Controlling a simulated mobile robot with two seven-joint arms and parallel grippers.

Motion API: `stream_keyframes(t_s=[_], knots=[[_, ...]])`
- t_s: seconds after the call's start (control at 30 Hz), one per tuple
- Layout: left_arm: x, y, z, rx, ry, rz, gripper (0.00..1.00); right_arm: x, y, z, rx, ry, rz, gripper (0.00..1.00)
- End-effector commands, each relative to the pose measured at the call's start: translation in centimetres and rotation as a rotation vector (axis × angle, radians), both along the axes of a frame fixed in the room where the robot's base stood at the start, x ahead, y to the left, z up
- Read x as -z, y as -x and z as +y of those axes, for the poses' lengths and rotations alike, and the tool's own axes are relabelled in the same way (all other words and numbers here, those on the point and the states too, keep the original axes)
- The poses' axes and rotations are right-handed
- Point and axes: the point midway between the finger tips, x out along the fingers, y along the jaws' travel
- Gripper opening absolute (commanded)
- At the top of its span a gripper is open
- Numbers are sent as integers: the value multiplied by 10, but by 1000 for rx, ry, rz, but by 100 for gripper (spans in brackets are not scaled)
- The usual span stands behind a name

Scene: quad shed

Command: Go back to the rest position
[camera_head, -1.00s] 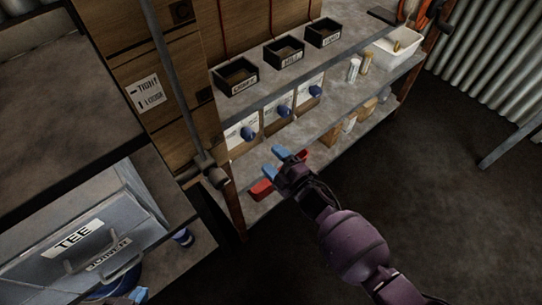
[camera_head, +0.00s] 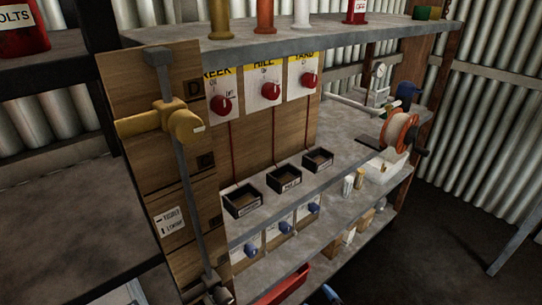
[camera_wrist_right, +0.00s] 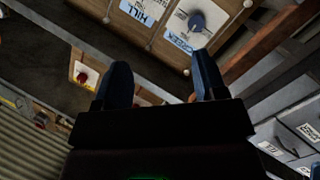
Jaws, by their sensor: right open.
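My right gripper (camera_wrist_right: 160,78) shows in the right wrist view with its two blue fingers apart and nothing between them. In the head view only a blue tip of it (camera_head: 331,294) shows at the bottom edge, by the lower shelf. My left gripper is not seen in either view.
A shelf unit (camera_head: 350,125) holds three small black trays (camera_head: 284,178). Red knobs (camera_head: 268,91) are on panels above and blue knobs (camera_head: 285,227) below. A red tray (camera_head: 284,287) lies low. Dark floor (camera_head: 440,240) is open at right.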

Motion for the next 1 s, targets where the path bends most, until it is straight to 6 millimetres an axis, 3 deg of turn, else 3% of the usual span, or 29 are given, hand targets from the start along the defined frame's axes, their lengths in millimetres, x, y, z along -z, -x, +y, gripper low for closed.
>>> stream_keyframes(t_s=[0.03,0.4,0.7,0.83,1.0], knots=[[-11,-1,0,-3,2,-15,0,-14,12,-14,41,-29,26,65],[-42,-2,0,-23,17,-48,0,-44,123,-97,330,-268,310,65],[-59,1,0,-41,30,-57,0,-72,215,-143,530,-436,502,65],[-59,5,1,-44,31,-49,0,-78,237,-151,574,-473,548,65],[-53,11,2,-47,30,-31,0,-79,246,-154,593,-489,567,65]])
